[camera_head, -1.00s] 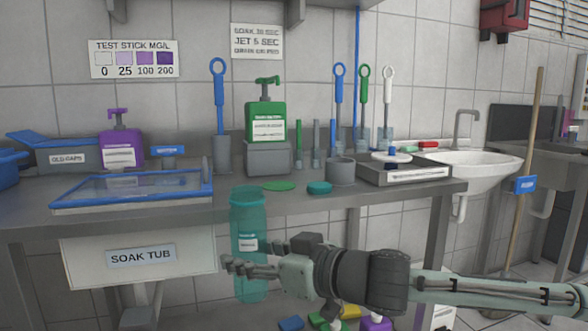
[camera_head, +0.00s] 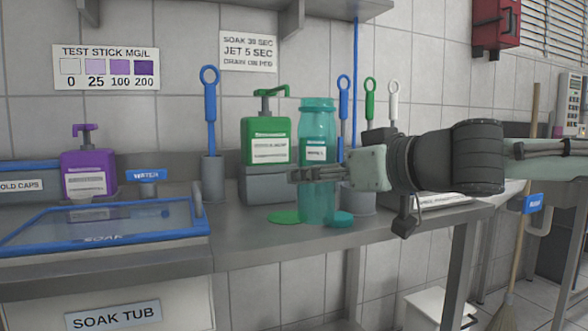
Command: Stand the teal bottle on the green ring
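The teal bottle (camera_head: 317,124) is see-through, capless and upright, with a small label. My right gripper (camera_head: 312,174), whose arm comes in from the right, is shut on the middle of the bottle. The green ring (camera_head: 286,217) lies flat on the counter, just left of the bottle's base. The bottle's lower end shows over the counter top between the ring and a teal cap (camera_head: 341,219); I cannot tell whether it touches the counter. My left gripper is not in view.
A green pump bottle (camera_head: 265,140) on a grey block stands behind the ring. A blue-handled brush (camera_head: 210,110) stands in a holder to its left. The blue-rimmed soak tub lid (camera_head: 105,222) is at the left. A grey cup (camera_head: 358,200) is partly hidden by my gripper.

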